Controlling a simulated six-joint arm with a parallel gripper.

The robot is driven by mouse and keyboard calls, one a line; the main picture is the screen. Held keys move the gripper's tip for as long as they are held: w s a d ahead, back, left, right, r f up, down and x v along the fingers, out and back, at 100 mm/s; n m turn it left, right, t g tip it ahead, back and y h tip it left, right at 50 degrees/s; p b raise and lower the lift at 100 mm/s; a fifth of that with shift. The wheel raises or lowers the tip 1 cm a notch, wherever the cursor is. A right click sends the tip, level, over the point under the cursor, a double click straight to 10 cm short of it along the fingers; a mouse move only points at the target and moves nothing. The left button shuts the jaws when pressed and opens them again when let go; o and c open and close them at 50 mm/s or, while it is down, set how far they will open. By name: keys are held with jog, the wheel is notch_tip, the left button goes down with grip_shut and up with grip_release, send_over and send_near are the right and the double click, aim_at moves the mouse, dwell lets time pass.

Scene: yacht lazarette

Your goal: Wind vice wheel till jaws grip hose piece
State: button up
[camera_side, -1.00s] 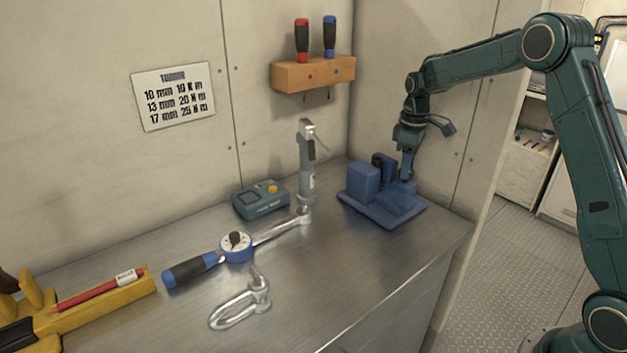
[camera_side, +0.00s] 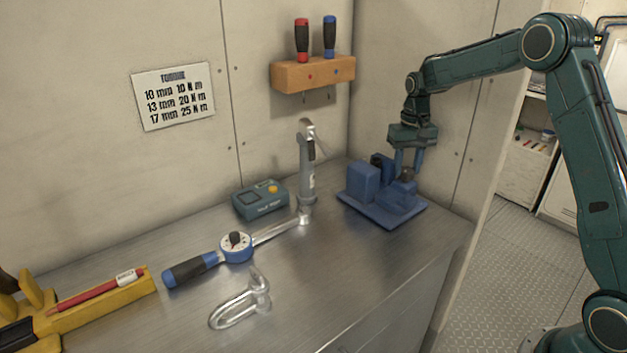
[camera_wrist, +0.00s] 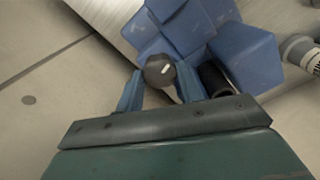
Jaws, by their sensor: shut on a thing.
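The blue vice (camera_side: 375,212) stands on the right end of the metal bench and fills the top of the wrist view (camera_wrist: 245,50). Its wheel (camera_wrist: 160,70) is a small dark round knob with a pale mark. My gripper (camera_side: 406,174) points down at the vice's right side; in the wrist view its two blue fingers (camera_wrist: 158,88) are shut on the wheel, one on each side. A black hose piece (camera_wrist: 213,78) shows beside the right finger and as a dark shape behind the blocks in the side view (camera_side: 382,162). I cannot tell whether the jaws touch it.
A grey upright tool (camera_side: 307,180), a teal box (camera_side: 260,199), a torque wrench (camera_side: 235,247) and a shackle (camera_side: 240,303) lie left of the vice. A wooden screwdriver rack (camera_side: 312,74) hangs on the wall above. The bench front is clear.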

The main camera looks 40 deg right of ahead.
jog(key=shift+m, duration=0.8)
jog(key=o, duration=1)
jog(key=shift+n, duration=0.4)
